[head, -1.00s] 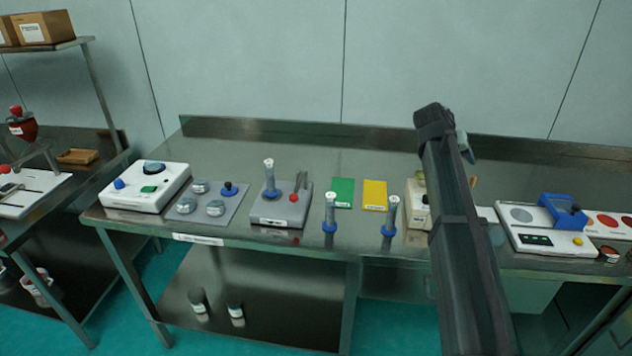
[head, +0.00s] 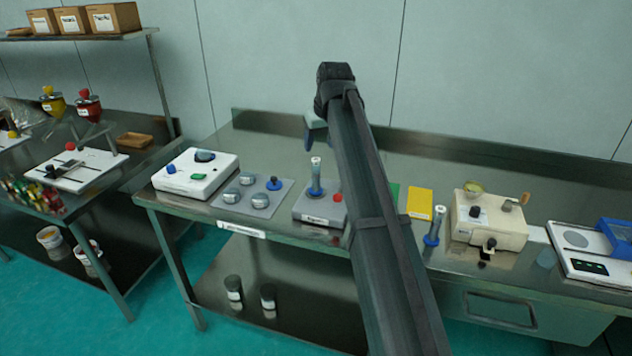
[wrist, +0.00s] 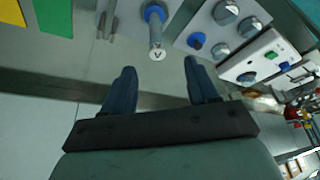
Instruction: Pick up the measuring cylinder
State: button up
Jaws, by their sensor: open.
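A clear measuring cylinder with a blue base (head: 316,178) stands upright on a grey device (head: 308,207) with a red knob. It also shows in the wrist view (wrist: 156,32), with a lettered top, just beyond the gap between my fingers. Another blue-based cylinder (head: 433,230) stands on the table right of my arm. My gripper (wrist: 160,72) is open and empty, its two dark blue fingers wide apart. In the head view it (head: 312,132) is partly hidden by my arm, above and behind the grey device.
A white device (head: 190,182) and a grey plate (head: 232,207) with several round weights lie to the left. A yellow block (head: 420,203), a partly hidden green block (head: 394,192) and a beige machine (head: 488,225) are to the right. The table's back strip is clear.

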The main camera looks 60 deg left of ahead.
aim_at(316, 169)
jog(key=x, duration=0.8)
jog(key=shift+w, duration=0.1)
jog(key=shift+w+x, duration=0.2)
jog(key=shift+x, duration=2.45)
jog(key=shift+a, duration=0.1)
jog(key=shift+c, duration=0.2)
jog(key=shift+r, duration=0.1)
grip_shut()
